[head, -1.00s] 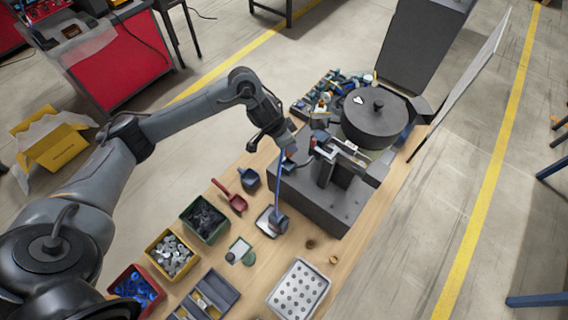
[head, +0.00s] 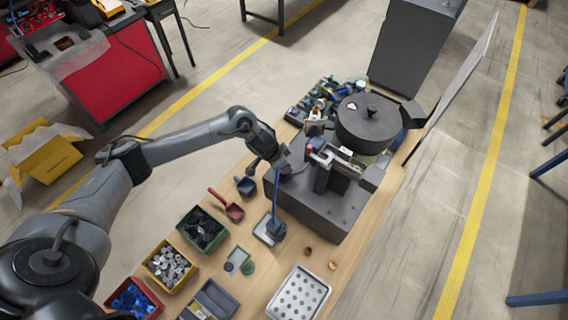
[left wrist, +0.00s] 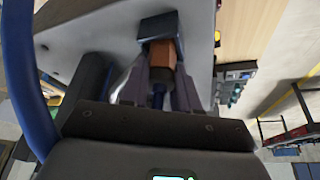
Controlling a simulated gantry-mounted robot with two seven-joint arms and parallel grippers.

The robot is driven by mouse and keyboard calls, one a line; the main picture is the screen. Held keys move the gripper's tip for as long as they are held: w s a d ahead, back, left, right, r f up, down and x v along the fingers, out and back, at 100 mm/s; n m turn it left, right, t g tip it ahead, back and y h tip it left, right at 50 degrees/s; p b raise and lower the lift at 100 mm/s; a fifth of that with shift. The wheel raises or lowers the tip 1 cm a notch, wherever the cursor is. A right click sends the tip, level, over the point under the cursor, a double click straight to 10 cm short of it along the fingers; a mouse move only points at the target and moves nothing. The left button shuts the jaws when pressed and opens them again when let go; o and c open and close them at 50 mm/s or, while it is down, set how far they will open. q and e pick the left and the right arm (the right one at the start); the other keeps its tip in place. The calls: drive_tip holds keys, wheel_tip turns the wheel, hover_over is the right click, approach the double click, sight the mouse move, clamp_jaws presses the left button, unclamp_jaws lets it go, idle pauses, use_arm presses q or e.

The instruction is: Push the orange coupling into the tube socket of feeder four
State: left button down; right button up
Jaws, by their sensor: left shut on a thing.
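The orange coupling (left wrist: 162,54) is between the fingers of my left gripper (left wrist: 160,85), which is shut on it. Its far end meets a dark blue-grey socket block (left wrist: 158,24); I cannot tell how deep it sits. In the head view my left gripper (head: 284,166) is at the left side of the bowl feeder (head: 370,122), over the edge of its grey base (head: 318,212). The coupling is too small to make out there. A blue tube (head: 275,195) hangs below the gripper and also shows in the left wrist view (left wrist: 25,80). My right gripper is not in view.
Bins of parts, green (head: 188,240), yellow (head: 153,270) and red (head: 113,292), stand at the table's front left. A red scoop (head: 232,211) lies behind them. A white perforated tray (head: 273,304) is at the front. A thin panel (head: 455,85) stands right of the feeder.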

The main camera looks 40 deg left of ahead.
use_arm(q)
drive_tip(key=shift+f, duration=0.1)
drive_tip(key=c, duration=0.8)
unclamp_jaws()
drive_tip(key=shift+c, duration=0.2)
drive_tip(key=shift+s+r, duration=0.1)
drive_tip(key=shift+r, duration=0.35)
drive_tip(key=v, duration=1)
drive_tip(key=s+d+f+m+t+h, duration=0.1)
drive_tip(key=s+d+t, duration=0.1)
drive_tip(key=d, duration=0.8)
drive_tip(key=s+d+f+m+t+h, duration=0.1)
drive_tip(key=s+d+t, duration=0.1)
drive_tip(key=d, duration=0.7)
drive_tip(key=s+a+f+n+g+y, duration=0.1)
drive_tip(key=s+a+n+g, duration=0.1)
drive_tip(key=s, duration=0.7)
drive_tip(key=s+a+f+n+g+y, duration=0.2)
drive_tip(key=s+a, duration=0.2)
drive_tip(key=s, duration=0.5)
drive_tip(key=shift+s, duration=0.2)
